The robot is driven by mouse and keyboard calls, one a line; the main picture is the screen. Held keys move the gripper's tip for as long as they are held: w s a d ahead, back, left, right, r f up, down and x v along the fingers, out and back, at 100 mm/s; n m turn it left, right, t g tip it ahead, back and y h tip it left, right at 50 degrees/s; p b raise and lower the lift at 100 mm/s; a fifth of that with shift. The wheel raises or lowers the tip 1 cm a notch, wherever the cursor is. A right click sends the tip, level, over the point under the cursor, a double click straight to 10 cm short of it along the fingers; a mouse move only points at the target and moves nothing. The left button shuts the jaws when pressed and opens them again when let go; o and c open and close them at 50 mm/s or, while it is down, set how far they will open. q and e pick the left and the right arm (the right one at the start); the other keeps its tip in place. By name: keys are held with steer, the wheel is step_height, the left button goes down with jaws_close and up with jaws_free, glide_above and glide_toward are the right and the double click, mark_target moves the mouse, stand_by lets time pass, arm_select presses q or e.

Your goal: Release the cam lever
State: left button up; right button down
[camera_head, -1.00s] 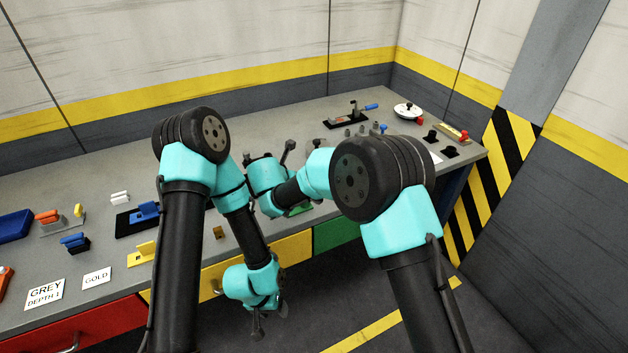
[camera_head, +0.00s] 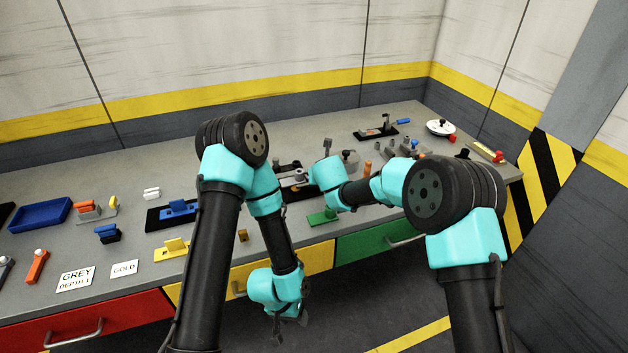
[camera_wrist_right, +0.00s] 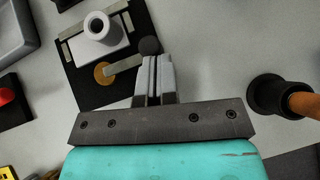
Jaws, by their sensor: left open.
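The cam lever (camera_wrist_right: 124,67) is a light arm with an orange round pivot and a dark knob (camera_wrist_right: 149,46), on a black-edged fixture plate (camera_wrist_right: 70,62) with a pale hollow cylinder (camera_wrist_right: 100,28). In the head view the fixture's cylinder (camera_head: 299,175) shows, but the lever is hidden behind my arm. My right gripper (camera_wrist_right: 152,60) has its fingers together, tips right at the knob; I cannot tell if they touch it. Its fingers are hidden in the head view. My left gripper (camera_head: 290,316) hangs open and empty in front of the bench drawers.
An orange-handled post in a black base (camera_wrist_right: 297,103) stands right of my right gripper. A green bracket (camera_head: 322,216) lies near the bench front. A blue-handled clamp (camera_head: 402,121) and a white round part (camera_head: 439,127) are at the back right. A blue tray (camera_head: 40,214) is left.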

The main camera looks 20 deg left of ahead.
steer(key=shift+w, duration=0.2)
stand_by(0.4)
steer(key=shift+d, duration=0.1)
